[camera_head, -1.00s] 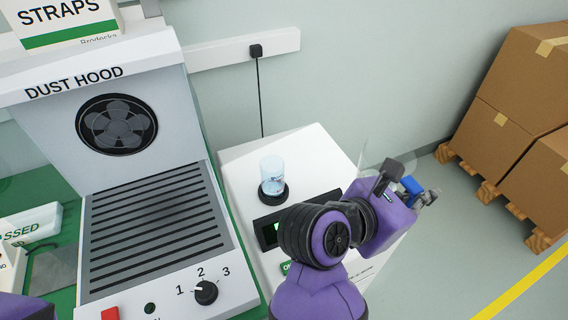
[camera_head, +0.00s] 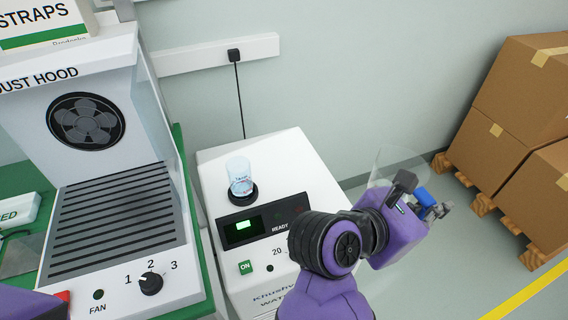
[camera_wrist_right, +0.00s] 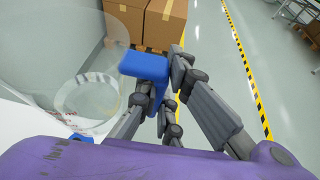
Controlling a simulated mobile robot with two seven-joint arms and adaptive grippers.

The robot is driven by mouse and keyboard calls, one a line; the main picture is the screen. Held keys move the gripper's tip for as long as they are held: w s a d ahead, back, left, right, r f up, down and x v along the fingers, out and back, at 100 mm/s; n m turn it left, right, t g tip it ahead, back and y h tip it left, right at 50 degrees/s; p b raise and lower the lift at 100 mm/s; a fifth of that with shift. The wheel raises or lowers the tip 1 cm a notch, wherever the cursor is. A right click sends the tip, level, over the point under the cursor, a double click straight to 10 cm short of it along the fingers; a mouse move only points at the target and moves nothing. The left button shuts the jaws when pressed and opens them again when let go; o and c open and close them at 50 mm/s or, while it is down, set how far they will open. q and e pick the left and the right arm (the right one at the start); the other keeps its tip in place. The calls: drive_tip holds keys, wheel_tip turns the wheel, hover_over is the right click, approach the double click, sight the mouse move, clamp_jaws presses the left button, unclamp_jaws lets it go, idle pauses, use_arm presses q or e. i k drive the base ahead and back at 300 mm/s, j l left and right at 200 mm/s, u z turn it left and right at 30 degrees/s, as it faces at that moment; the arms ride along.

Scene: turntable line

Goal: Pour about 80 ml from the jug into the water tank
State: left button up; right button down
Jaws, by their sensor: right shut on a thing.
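The water tank (camera_head: 240,178) is a small clear cup with a bluish tint, upright on a black ring on top of a white machine (camera_head: 215,157). My right gripper (camera_head: 432,203) is to the right of the machine, shut on the jug's blue handle (camera_wrist_right: 145,65). The jug (camera_wrist_right: 65,60) is clear and shows only faintly in the head view (camera_head: 396,163), to the right of the tank and apart from it. I cannot tell its water level or exact tilt. My left gripper is out of view.
The machine's front has a lit green display (camera_head: 243,226) and a green ON button (camera_head: 246,267). A dust hood (camera_head: 110,200) stands close to its left. Cardboard boxes (camera_head: 520,90) on pallets are at the far right. The floor between is clear.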

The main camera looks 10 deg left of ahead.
sight(241, 180)
drive_tip(key=l, duration=0.6)
drive_tip(key=l+u, duration=0.35)
drive_tip(key=u, duration=1)
